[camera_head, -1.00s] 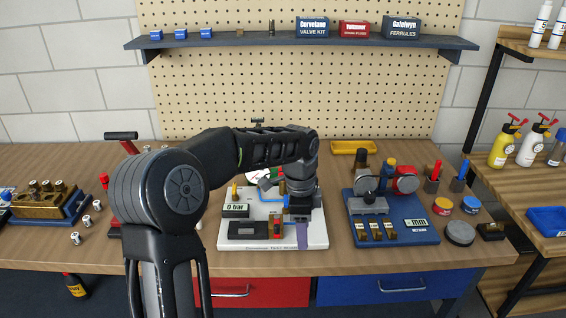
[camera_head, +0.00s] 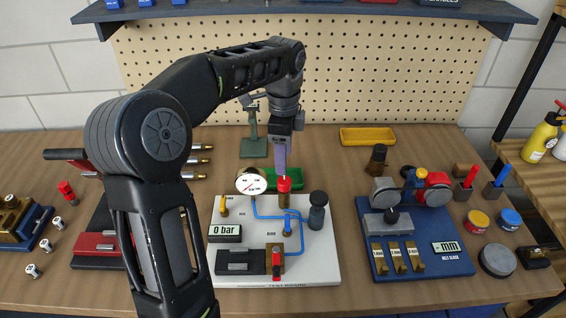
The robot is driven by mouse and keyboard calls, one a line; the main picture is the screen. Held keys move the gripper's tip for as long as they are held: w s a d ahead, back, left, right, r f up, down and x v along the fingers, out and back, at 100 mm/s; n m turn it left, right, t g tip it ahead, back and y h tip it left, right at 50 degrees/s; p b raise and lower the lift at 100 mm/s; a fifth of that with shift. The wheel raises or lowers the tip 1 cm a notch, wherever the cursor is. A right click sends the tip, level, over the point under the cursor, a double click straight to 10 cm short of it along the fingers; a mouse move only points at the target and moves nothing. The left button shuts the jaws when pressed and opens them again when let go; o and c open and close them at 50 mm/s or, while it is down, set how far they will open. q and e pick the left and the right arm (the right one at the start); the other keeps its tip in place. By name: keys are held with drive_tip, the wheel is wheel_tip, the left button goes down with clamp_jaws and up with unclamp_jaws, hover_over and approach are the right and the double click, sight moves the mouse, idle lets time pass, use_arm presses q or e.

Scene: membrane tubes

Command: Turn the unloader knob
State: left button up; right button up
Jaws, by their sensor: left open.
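A white test board (camera_head: 325,272) on the bench carries a round dial gauge (camera_head: 251,181), a "0 bar" display (camera_head: 225,233), blue pipes and several small fittings. A red-capped knob on a brass body (camera_head: 284,184) stands near the back edge of the board, and I take it for the unloader knob; its label is not readable. My left gripper (camera_head: 282,168) points straight down, with its fingers directly above or just behind the red cap. I cannot tell whether they touch it. The jaws are open and seen edge-on. My right gripper is not in view.
A dark pump-like post (camera_head: 318,210) stands at the board's right and a red lever (camera_head: 277,262) at its front. A green tray (camera_head: 285,178) lies behind. A blue measuring station (camera_head: 440,265) sits to the right, and a yellow tray (camera_head: 367,137) at the back.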

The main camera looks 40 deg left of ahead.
sight(284, 180)
use_arm(q)
drive_tip(key=shift+s+d+r, duration=0.1)
drive_tip(key=shift+s, duration=0.05)
drive_tip(key=shift+f+p, duration=0.6)
drive_tip(key=shift+f, duration=3.4)
drive_tip(key=shift+c, duration=0.5)
clamp_jaws()
